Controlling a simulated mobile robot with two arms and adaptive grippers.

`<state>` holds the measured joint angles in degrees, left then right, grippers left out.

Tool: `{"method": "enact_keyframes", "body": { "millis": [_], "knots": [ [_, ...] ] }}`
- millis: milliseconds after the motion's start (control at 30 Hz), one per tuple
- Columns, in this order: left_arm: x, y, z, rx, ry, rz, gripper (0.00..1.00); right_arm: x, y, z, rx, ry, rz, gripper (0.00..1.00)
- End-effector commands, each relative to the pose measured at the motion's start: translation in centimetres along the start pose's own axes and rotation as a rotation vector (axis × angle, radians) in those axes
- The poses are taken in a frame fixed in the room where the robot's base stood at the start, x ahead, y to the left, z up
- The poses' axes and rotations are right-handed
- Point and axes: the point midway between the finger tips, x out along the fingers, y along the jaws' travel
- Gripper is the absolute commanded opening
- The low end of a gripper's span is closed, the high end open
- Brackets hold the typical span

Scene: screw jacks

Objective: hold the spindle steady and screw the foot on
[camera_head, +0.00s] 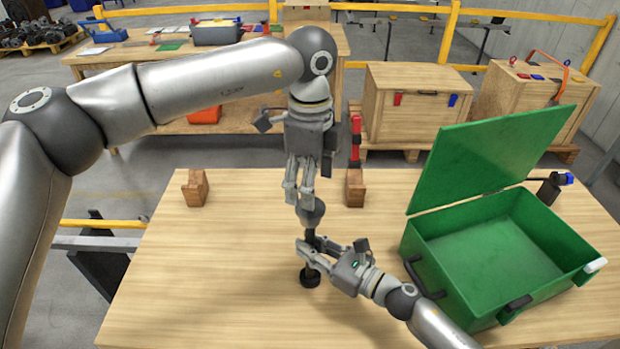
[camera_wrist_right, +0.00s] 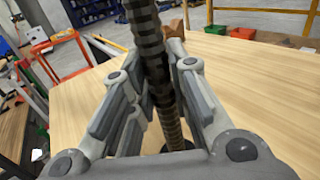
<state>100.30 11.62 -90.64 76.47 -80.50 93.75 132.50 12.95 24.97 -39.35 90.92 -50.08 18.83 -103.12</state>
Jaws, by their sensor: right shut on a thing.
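The dark threaded spindle (camera_head: 310,240) stands upright on the wooden table, with a round black piece (camera_head: 310,278) at its lower end. My right gripper (camera_head: 310,252) comes in from the lower right and is shut on the spindle. The ridged spindle (camera_wrist_right: 153,55) runs between its fingers in the right wrist view, its top cut off by the frame. The grey rounded foot (camera_head: 311,213) is at the spindle's upper end. My left gripper (camera_head: 300,200) points down from above, its fingers closed on the foot. I cannot tell whether the threads are engaged.
A green open-lidded case (camera_head: 500,255) stands on the table (camera_head: 220,290) at the right. Two wooden blocks (camera_head: 195,188) (camera_head: 355,187) stand towards the back, a red-handled thing (camera_head: 356,140) by the right one. The table's left and front are clear.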

Motion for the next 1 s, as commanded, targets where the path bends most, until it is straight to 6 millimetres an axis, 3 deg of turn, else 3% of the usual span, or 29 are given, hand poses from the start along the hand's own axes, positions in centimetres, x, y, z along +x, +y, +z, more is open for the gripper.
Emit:
{"method": "enact_keyframes", "body": {
  "millis": [367, 800, 1000],
  "knots": [
    [0.3, 0.0, 0.0, -0.003, 0.000, 0.000, 0.70, 0.0, 0.0, 0.0, 0.000, 0.000, -0.001, 0.00],
    [6.2, 0.0, 0.0, -0.003, 0.000, 0.001, 0.70, 0.0, 0.0, 0.0, 0.000, 0.000, -0.001, 0.00],
    [7.8, 0.0, 0.0, -0.003, 0.000, 0.000, 0.70, 0.0, 0.0, 0.0, 0.000, 0.000, -0.001, 0.00]
  ]
}}
